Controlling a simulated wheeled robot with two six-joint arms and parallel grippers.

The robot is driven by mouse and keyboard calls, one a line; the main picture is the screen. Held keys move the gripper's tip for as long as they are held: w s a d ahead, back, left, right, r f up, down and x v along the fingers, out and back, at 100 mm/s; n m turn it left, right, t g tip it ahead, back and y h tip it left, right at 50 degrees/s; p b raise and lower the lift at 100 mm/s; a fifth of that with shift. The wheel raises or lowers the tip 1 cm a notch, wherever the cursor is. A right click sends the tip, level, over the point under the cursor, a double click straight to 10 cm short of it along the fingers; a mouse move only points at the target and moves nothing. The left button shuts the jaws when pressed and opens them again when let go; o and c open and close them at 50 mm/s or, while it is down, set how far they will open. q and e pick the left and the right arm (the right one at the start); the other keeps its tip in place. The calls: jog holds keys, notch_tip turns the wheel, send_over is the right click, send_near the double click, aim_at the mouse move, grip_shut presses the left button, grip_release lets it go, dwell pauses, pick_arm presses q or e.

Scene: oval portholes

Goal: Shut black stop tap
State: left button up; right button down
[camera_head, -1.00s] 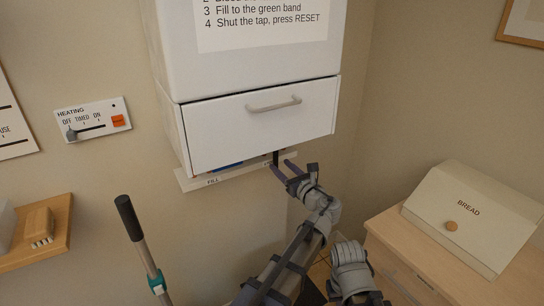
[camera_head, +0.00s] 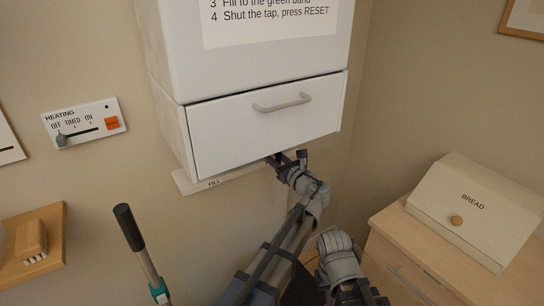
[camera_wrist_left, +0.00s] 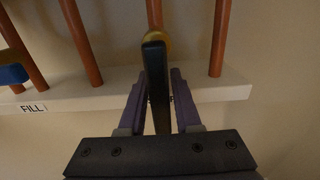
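The black stop tap shows in the left wrist view as a long black lever (camera_wrist_left: 157,85) below a brass fitting on a copper pipe (camera_wrist_left: 154,14). It points out towards the camera. My left gripper (camera_wrist_left: 163,80) has one purple finger on each side of the lever; the fingers look apart, with a narrow gap on the right. In the head view my left gripper (camera_head: 288,160) is up under the white cabinet's drawer (camera_head: 265,122), and the lever cannot be made out clearly there.
Several copper pipes rise behind a white ledge (camera_wrist_left: 80,98) with a FILL label. A blue handle (camera_wrist_left: 12,74) sits at the left. The drawer hangs just above the gripper. A black-gripped pole (camera_head: 130,228) stands at left, a bread box (camera_head: 478,210) on a cupboard at right.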

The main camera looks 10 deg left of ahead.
pick_arm(q)
grip_shut()
dwell(1.0)
